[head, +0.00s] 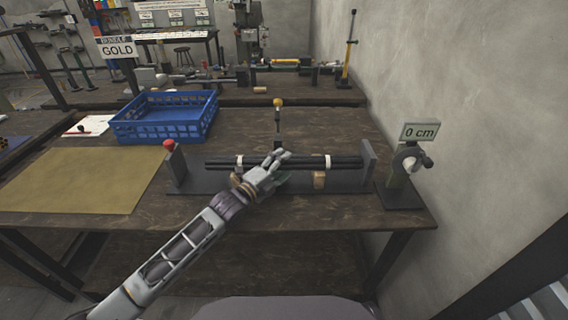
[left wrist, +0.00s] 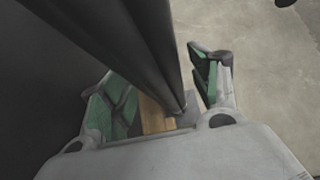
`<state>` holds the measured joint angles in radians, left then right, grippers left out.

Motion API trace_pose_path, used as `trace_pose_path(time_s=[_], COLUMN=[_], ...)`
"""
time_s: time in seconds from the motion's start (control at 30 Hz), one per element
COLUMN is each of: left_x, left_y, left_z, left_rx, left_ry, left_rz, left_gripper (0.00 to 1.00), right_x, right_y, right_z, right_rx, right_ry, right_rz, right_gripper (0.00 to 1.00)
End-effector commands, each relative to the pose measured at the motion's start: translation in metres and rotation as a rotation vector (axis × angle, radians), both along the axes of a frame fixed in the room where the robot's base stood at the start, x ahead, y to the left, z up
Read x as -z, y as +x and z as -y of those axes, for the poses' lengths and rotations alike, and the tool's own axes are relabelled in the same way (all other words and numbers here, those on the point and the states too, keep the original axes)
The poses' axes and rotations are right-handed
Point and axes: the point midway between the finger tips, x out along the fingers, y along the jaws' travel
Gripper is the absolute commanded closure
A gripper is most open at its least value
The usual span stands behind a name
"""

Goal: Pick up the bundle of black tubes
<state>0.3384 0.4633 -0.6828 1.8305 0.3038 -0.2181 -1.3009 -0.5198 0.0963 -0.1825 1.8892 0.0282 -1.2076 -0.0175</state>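The bundle of black tubes (head: 306,162) lies lengthwise in a dark fixture on the bench, with a white band near each end. My left gripper (head: 283,158) is at the bundle, left of its middle, and hides part of it. In the left wrist view the black tubes (left wrist: 150,45) run between the two green-padded fingers of the left gripper (left wrist: 160,90). These fingers are apart, with a gap showing between the tubes and the right-hand finger. My right gripper is in neither view.
The fixture has an upright end plate (head: 368,160) at right and a red-knobbed one (head: 175,160) at left. A wooden block (head: 319,180) sits under the tubes. A gauge reading "0 cm" (head: 419,132) stands at right, and a blue crate (head: 165,117) at left.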

Motion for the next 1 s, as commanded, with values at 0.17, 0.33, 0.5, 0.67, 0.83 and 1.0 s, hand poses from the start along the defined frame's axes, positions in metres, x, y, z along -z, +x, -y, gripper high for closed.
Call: trace_pose_path(time_s=[0.17, 0.33, 0.5, 0.67, 0.83, 1.0], left_x=[0.0000, 0.0002, 0.0004, -0.0039, -0.0038, -0.0064], left_y=[-0.0001, -0.0001, -0.0001, 0.0001, 0.0002, 0.0003], left_z=[-0.0001, -0.0001, -0.0001, 0.0002, 0.0001, 0.0001], left_rx=[0.000, 0.000, 0.000, 0.001, 0.001, 0.001], left_ry=[0.000, 0.000, 0.001, -0.004, -0.004, -0.003], left_rz=[0.000, 0.000, -0.001, 0.007, 0.006, 0.007], left_gripper=[0.65, 0.87, 1.00, 1.00, 1.00, 1.00], right_x=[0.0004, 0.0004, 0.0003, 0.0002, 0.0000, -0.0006], right_y=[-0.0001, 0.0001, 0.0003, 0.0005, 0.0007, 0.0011], right_z=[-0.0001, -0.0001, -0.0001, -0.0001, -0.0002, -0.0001], right_rx=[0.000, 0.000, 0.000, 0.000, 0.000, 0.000], right_ry=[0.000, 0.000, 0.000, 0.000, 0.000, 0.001], right_rz=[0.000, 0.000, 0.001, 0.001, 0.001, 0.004], right_gripper=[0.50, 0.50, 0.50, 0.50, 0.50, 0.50])
